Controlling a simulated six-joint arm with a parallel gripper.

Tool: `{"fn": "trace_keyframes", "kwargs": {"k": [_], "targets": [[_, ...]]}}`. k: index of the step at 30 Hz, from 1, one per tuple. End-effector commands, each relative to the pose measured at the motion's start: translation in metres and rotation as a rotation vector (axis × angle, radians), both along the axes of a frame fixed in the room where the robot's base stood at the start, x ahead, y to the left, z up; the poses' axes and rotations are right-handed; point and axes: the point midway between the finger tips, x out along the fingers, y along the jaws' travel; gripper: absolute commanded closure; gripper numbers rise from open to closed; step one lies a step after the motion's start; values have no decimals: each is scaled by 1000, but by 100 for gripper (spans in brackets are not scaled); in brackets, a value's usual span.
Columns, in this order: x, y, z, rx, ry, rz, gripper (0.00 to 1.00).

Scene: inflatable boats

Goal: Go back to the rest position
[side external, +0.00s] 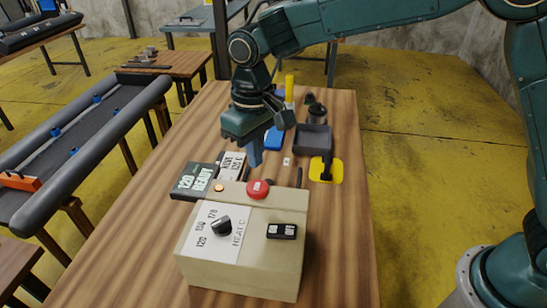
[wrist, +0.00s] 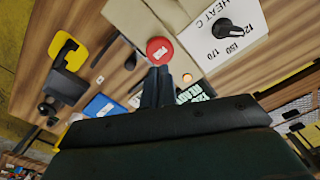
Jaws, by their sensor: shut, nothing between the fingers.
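My gripper (side external: 256,156) is shut and empty, pointing down above the wooden table (side external: 340,240), behind the beige control box. In the wrist view its closed fingers (wrist: 156,72) show below the red button. The beige control box (side external: 240,275) carries a red button (side external: 258,189), a small orange lamp (side external: 219,187), a black dial (side external: 221,226) and a black rocker switch (side external: 282,231). The dial is ringed by the marks 120, 150 and 170. A dark display (side external: 195,181) left of the box reads "120 READY". My gripper appears apart from the box.
A grey inflatable boat (side external: 60,190) lies along the left. The table's right strip is clear.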

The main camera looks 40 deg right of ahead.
Motion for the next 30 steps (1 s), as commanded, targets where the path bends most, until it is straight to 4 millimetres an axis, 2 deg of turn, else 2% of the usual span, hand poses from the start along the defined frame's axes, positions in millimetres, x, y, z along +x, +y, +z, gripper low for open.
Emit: {"fn": "trace_keyframes", "kwargs": {"k": [6,11,20,30], "targets": [[0,-2,2,1,-2,-2,100],[-4,-12,12,9,-16,-10,100],[-26,-60,56,37,-80,-48,100],[-73,-123,99,67,-175,-101,100]]}}
